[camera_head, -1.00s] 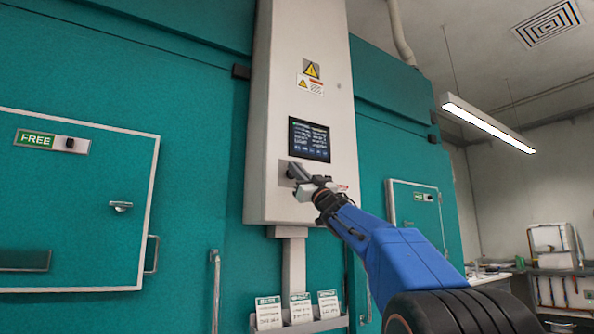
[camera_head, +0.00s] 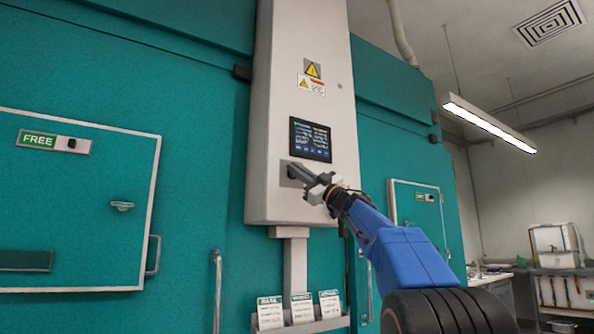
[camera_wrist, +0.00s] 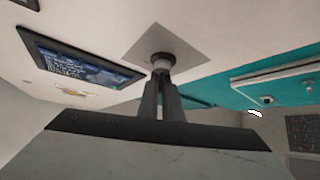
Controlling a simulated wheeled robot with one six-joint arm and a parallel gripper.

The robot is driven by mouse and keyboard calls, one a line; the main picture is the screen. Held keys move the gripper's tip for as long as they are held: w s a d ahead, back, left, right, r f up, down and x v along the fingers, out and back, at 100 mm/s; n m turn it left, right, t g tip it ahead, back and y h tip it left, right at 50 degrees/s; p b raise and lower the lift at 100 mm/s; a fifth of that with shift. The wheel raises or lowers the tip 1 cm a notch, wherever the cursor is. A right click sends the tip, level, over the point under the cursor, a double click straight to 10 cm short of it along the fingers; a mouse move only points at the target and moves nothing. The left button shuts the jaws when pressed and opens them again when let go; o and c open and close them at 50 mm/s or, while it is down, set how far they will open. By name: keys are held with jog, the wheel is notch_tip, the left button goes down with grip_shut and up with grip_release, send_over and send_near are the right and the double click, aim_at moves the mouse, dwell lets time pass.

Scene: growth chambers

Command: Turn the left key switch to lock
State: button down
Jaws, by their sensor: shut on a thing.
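The left key switch shows in the wrist view as a round dark knob (camera_wrist: 161,62) on a square grey plate (camera_wrist: 188,52). In the head view its plate (camera_head: 284,180) sits on the white control column below the screen, partly hidden by my gripper. My gripper (camera_head: 298,172) reaches the switch from the lower right. In the wrist view its two dark fingers (camera_wrist: 161,80) are shut on the key switch. I cannot read the switch's position or any label on the plate.
A dark touch screen (camera_head: 310,139) is just above the switch, also close by in the wrist view (camera_wrist: 80,65). A holder with several cards (camera_head: 300,325) is below the column. Teal chamber doors (camera_head: 75,200) stand on both sides.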

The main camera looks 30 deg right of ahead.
jog(key=shift+w+d+f, duration=0.15)
jog(key=shift+w+f, duration=0.1)
jog(key=c, duration=1.9)
grip_release()
jog(key=shift+c, duration=0.2)
jog(key=shift+s+d+f, duration=0.1)
jog(key=shift+s, duration=0.15)
jog(key=v, duration=1.6)
jog(key=shift+s+f, duration=0.25)
jog(key=shift+f, duration=0.05)
jog(key=shift+d, duration=0.15)
